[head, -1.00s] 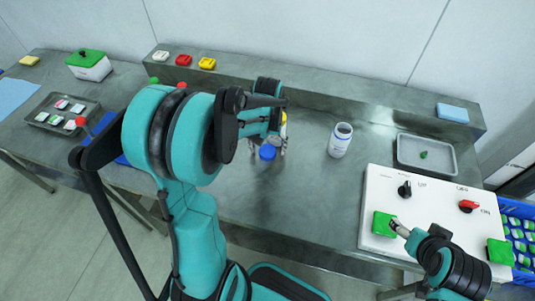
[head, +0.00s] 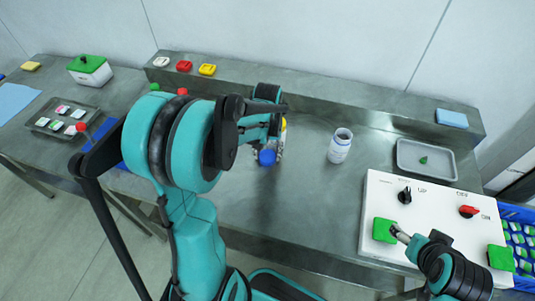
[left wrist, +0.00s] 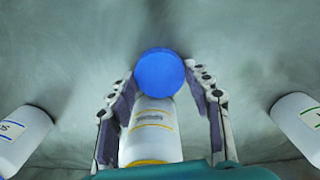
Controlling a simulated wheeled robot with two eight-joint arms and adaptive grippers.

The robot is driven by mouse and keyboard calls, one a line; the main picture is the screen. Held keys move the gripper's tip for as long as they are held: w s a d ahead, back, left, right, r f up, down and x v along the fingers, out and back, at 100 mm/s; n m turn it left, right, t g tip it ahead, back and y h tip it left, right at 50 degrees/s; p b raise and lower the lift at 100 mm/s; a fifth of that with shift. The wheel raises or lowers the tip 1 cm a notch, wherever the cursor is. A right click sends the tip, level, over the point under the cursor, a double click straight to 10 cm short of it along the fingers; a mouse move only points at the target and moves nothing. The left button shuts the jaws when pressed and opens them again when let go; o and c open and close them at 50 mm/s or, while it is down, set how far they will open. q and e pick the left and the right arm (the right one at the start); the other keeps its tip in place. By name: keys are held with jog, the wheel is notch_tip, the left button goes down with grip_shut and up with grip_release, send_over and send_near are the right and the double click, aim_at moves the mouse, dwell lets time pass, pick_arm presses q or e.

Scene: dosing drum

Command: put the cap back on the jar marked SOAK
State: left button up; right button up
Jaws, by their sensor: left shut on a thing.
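My left gripper (left wrist: 163,82) is shut on a blue cap (left wrist: 160,73), which sits between its fingertips in the left wrist view. The cap (head: 267,157) also shows low over the bench in the head view. A white open jar (head: 340,147) stands upright on the bench, right of the left gripper and apart from it. Its label is too small to read. A white jar with a yellow band (left wrist: 151,132) shows between the fingers, partly hidden. My right gripper (head: 398,233) is by a green button on the panel; its jaws are unclear.
A white control panel (head: 420,213) with knobs and green buttons is at the right front. A grey tray (head: 427,160) holds a small green thing behind it. Two more white jars, one left (left wrist: 22,135) and one right (left wrist: 298,125), flank the left gripper. Bench between cap and open jar is clear.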

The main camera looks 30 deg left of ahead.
aim_at(270, 157)
pick_arm(q)
jog(key=shift+r, duration=0.5)
jog(key=r+p, duration=0.1)
jog(key=r, duration=0.1)
jog(key=d+r+p, duration=0.1)
jog(key=shift+s+r, duration=0.15)
jog(key=shift+r, duration=0.2)
jog(key=s+d+r+p, duration=0.1)
jog(key=d+r+p, duration=0.2)
jog(key=d+r, duration=0.3)
jog(key=d, duration=0.4)
jog(key=shift+s+d, duration=0.25)
jog(key=shift+s, duration=0.15)
pick_arm(e)
notch_tip(270, 157, up, 6)
jog(key=shift+f, duration=0.25)
jog(key=shift+o, duration=0.3)
